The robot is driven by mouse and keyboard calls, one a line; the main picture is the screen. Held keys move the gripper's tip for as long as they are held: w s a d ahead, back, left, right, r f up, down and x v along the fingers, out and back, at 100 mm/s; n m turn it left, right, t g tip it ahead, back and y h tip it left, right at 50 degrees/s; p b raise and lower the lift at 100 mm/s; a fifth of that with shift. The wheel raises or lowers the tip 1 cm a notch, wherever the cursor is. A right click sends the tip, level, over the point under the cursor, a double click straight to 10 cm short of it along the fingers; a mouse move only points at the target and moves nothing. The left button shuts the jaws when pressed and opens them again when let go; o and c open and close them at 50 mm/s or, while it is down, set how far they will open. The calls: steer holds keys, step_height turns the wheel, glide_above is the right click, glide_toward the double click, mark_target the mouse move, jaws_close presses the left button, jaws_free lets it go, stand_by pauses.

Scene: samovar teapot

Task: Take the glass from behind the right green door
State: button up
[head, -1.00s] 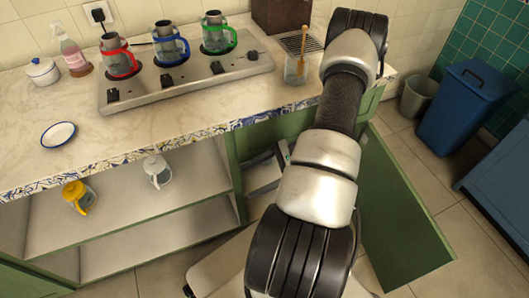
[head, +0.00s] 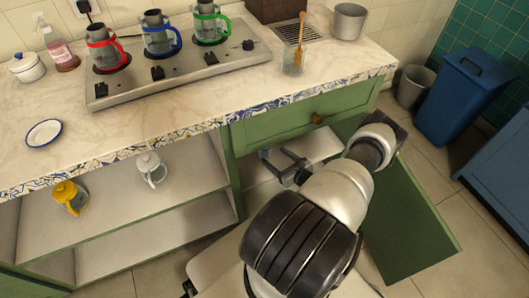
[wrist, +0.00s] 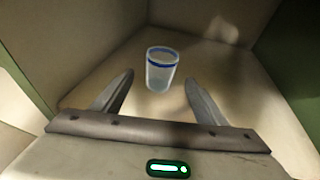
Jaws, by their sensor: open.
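In the head view my gripper (head: 283,160) is at the opening of the right cabinet, and the glass is hidden there. The right green door (head: 405,220) stands wide open to the right of my arm.
A green drawer (head: 290,118) with a knob is above the opening. Cabinet walls (wrist: 75,45) stand close on the left and back. The left open shelf (head: 110,200) holds a yellow-handled pot (head: 70,197) and a white one (head: 151,168). A blue bin (head: 465,100) stands at right.

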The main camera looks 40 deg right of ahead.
mark_target(268, 151)
steer(key=b+x, duration=0.2)
steer(key=x, duration=0.7)
steer(key=shift+f+b, duration=0.1)
steer(key=shift+b, duration=0.3)
steer(key=c, duration=1.1)
